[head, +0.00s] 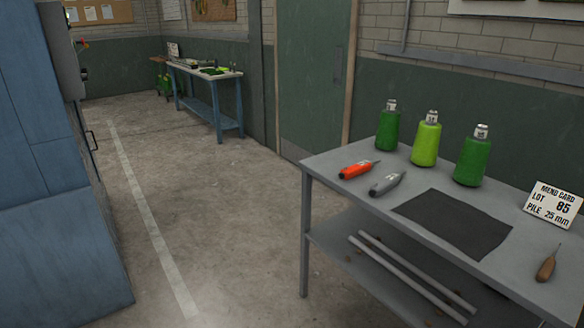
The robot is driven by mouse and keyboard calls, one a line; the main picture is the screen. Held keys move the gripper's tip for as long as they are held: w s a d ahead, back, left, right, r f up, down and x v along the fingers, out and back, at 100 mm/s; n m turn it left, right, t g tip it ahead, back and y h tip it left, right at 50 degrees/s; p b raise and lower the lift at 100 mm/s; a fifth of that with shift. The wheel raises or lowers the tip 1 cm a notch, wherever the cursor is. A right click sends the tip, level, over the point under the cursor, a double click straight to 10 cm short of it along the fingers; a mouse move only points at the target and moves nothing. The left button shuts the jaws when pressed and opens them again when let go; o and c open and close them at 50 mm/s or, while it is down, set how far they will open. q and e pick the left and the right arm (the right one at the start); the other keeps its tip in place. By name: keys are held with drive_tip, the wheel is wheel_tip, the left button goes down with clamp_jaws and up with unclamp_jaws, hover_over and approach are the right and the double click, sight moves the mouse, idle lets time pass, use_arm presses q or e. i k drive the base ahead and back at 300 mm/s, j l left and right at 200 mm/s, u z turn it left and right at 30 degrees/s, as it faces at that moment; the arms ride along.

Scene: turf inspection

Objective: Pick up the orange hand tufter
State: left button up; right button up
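The orange hand tufter (357,169) lies on the grey table (447,255) at the right, near the table's far left corner. A grey hand tufter of similar shape (386,184) lies just in front of it and to its right, apart from it. Nothing covers the orange tufter. Neither of my grippers shows in the head view.
Green yarn cones (425,140) stand behind the tufters. A dark mat (453,223), a mend card (553,204) and a wooden-handled tool (547,265) are on the table. A blue cabinet (50,180) stands left. The floor (215,215) between is clear. A blue-legged bench (207,88) stands farther back.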

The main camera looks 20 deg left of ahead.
sight(355, 170)
drive_tip(key=u, duration=0.2)
drive_tip(key=i+j+z, duration=0.1)
drive_tip(key=z, duration=0.35)
drive_tip(key=i+j+z, duration=0.15)
drive_tip(key=z, duration=0.3)
drive_tip(key=i+j+z, duration=0.15)
drive_tip(key=z, duration=0.3)
